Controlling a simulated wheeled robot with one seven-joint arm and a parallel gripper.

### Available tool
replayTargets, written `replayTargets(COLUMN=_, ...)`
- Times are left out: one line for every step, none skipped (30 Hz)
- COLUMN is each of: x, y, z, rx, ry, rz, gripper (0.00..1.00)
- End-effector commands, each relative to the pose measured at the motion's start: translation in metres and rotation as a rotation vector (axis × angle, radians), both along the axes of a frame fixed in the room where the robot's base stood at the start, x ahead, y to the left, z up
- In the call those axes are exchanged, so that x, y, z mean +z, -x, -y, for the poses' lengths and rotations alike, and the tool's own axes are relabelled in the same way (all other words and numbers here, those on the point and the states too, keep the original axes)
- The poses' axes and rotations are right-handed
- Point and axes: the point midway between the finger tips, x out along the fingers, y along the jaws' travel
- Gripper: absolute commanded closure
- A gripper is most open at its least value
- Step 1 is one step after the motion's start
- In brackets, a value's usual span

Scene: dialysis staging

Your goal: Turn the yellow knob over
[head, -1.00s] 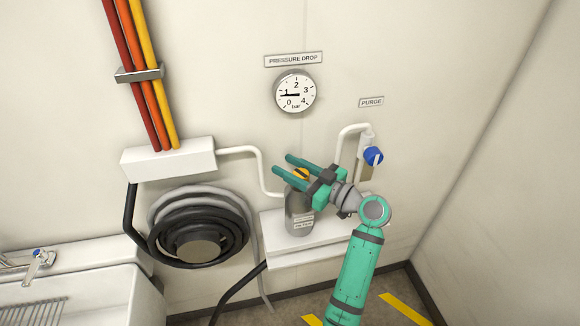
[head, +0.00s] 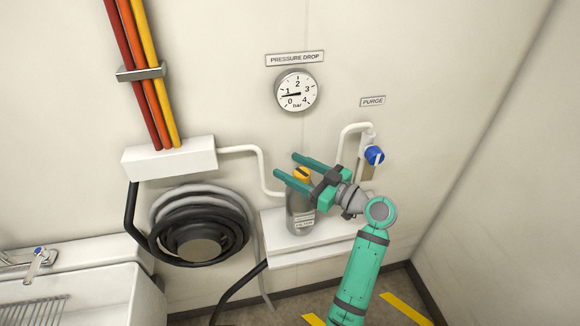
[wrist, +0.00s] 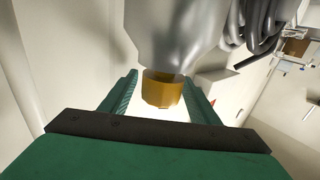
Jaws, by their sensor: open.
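The yellow knob (head: 301,175) sits on top of the grey filter canister (head: 300,214), which stands upright on a white ledge. It also shows in the wrist view (wrist: 161,89) as a faceted yellow-orange cap below the canister's grey body. My gripper (head: 286,166) is open, its two green fingers pointing left on either side of the knob. In the wrist view the knob lies between the fingers, with a gap visible on each side. Part of the knob is hidden by a finger in the head view.
A pressure gauge (head: 298,91) hangs above. A blue knob (head: 374,155) on the purge line is to the right. White pipe (head: 262,165) runs close on the left, near a coiled black hose (head: 198,228). A sink (head: 85,290) stands at lower left.

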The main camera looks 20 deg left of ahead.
Motion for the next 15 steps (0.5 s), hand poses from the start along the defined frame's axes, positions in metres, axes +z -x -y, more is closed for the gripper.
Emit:
replayTargets(x=0.0, y=0.002, z=0.008, rx=-0.002, ry=0.0, rz=0.0, gripper=0.44)
replayTargets(x=-0.001, y=0.003, z=0.013, rx=-0.003, ry=0.001, rz=0.0, gripper=0.44)
replayTargets(x=-0.001, y=0.005, z=0.021, rx=-0.006, ry=0.001, rz=0.0, gripper=0.44)
replayTargets(x=-0.001, y=0.006, z=0.027, rx=-0.006, ry=0.001, rz=-0.001, gripper=0.44)
replayTargets(x=-0.001, y=0.008, z=0.032, rx=-0.005, ry=0.001, rz=-0.001, gripper=0.44)
replayTargets(x=-0.001, y=0.01, z=0.039, rx=-0.004, ry=0.0, rz=-0.001, gripper=0.44)
replayTargets(x=-0.001, y=0.012, z=0.045, rx=-0.004, ry=0.001, rz=-0.001, gripper=0.44)
replayTargets(x=-0.001, y=0.014, z=0.05, rx=-0.003, ry=0.001, rz=-0.001, gripper=0.44)
replayTargets(x=-0.001, y=0.016, z=0.056, rx=-0.003, ry=0.001, rz=-0.001, gripper=0.44)
replayTargets(x=-0.001, y=0.017, z=0.06, rx=-0.001, ry=0.001, rz=0.0, gripper=0.44)
replayTargets(x=-0.001, y=0.019, z=0.065, rx=0.0, ry=0.001, rz=0.0, gripper=0.44)
replayTargets(x=-0.001, y=0.021, z=0.07, rx=0.001, ry=0.001, rz=0.0, gripper=0.44)
replayTargets(x=-0.001, y=0.022, z=0.073, rx=0.001, ry=0.001, rz=0.0, gripper=0.44)
replayTargets(x=-0.001, y=0.023, z=0.076, rx=0.002, ry=0.002, rz=-0.001, gripper=0.44)
replayTargets(x=-0.001, y=0.024, z=0.08, rx=0.003, ry=0.002, rz=-0.001, gripper=0.44)
